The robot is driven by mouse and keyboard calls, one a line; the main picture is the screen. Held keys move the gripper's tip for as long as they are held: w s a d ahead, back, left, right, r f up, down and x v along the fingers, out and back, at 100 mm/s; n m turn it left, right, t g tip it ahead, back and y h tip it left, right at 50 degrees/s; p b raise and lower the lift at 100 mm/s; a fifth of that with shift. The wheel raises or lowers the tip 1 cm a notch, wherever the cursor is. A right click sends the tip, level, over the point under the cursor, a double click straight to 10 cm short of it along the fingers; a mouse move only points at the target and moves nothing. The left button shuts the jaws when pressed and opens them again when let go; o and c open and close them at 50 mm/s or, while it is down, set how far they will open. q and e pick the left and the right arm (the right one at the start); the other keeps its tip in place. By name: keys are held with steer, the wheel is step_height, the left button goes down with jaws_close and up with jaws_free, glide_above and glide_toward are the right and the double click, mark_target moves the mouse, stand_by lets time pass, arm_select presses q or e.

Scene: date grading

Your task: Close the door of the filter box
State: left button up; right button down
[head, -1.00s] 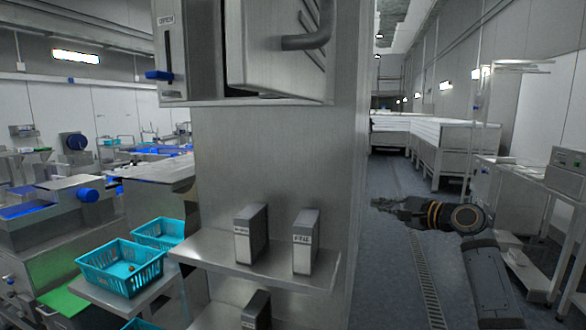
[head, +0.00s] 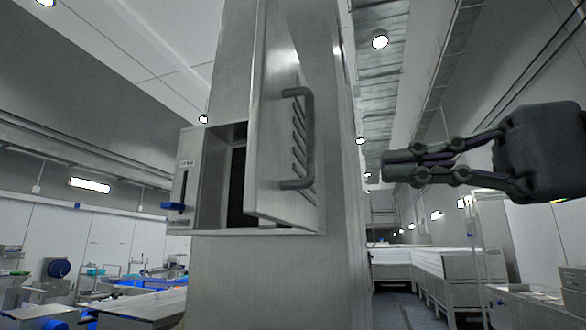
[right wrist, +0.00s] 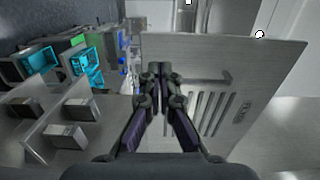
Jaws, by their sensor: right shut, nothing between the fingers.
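The filter box (head: 212,185) is a grey metal cabinet on a steel column, with a dark inside showing on its left. Its door (head: 272,130) stands partly open, hinged at the right, with louvre slots and a grey bar handle (head: 309,140). In the right wrist view the door (right wrist: 270,70) fills the right half, its slots lying behind and right of the fingers. My right gripper (head: 385,168) is shut and empty, to the right of the door and apart from it in the head view; it also shows in the right wrist view (right wrist: 158,72). My left gripper is not in view.
A blue lever (head: 173,207) sits on a panel at the box's left side. White-topped bins (head: 450,268) line the aisle at the right.

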mark_target(261, 176)
steer(key=p+x, duration=0.2)
steer(key=x, duration=0.8)
steer(key=shift+a+r, duration=0.1)
steer(key=shift+a, duration=0.05)
steer(key=shift+w+a+p, duration=0.15)
steer(key=shift+a+p, duration=0.15)
steer(key=shift+a, duration=0.25)
